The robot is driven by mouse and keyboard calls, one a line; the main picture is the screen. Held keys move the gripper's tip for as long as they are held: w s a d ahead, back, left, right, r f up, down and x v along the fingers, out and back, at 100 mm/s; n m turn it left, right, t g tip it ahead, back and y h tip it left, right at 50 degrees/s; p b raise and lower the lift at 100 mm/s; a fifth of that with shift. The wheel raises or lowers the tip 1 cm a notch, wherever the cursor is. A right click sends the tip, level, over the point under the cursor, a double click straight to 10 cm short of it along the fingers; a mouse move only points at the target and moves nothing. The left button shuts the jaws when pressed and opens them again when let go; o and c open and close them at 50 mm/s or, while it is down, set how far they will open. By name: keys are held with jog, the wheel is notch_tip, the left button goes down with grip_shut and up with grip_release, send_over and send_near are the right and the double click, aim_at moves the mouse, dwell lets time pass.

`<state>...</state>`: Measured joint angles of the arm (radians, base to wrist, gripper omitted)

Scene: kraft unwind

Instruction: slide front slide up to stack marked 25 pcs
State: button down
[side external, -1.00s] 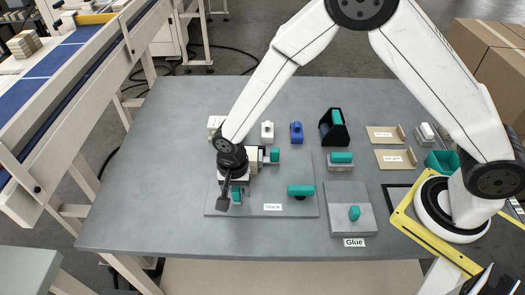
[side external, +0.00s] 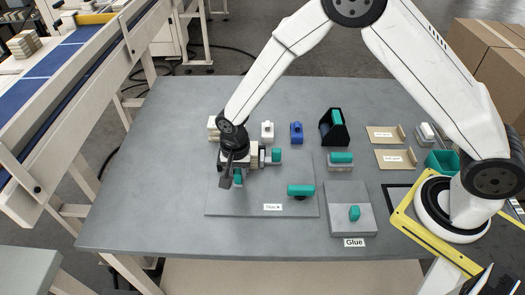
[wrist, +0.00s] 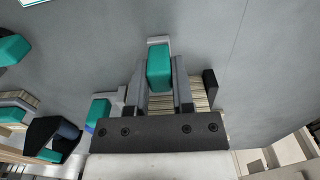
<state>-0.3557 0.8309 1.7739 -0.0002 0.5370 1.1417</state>
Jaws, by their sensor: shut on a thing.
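My gripper (side external: 232,180) is over the left part of the grey plate labelled "Stack" (side external: 250,206). It is shut on the teal handle of the front slide (side external: 239,176). In the wrist view the handle (wrist: 160,67) sits between the two fingers (wrist: 160,88). The pale layered stack (wrist: 198,100) shows beside and behind the fingers, close to the slide. Whether the slide touches it cannot be told. A second teal-knobbed slide (side external: 276,155) stands to the right of the stack. No "25 pcs" marking is legible.
A teal-handled tool (side external: 300,190) lies on the right of the plate. The glue pad (side external: 345,222) stands to its right. The table's left side is clear.

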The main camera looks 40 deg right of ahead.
aim_at(238, 170)
jog(key=shift+w+d, duration=0.2)
jog(key=shift+w, duration=0.05)
jog(key=shift+c, duration=2.4)
grip_release()
jog(key=shift+r, duration=0.1)
jog(key=shift+r, duration=3.85)
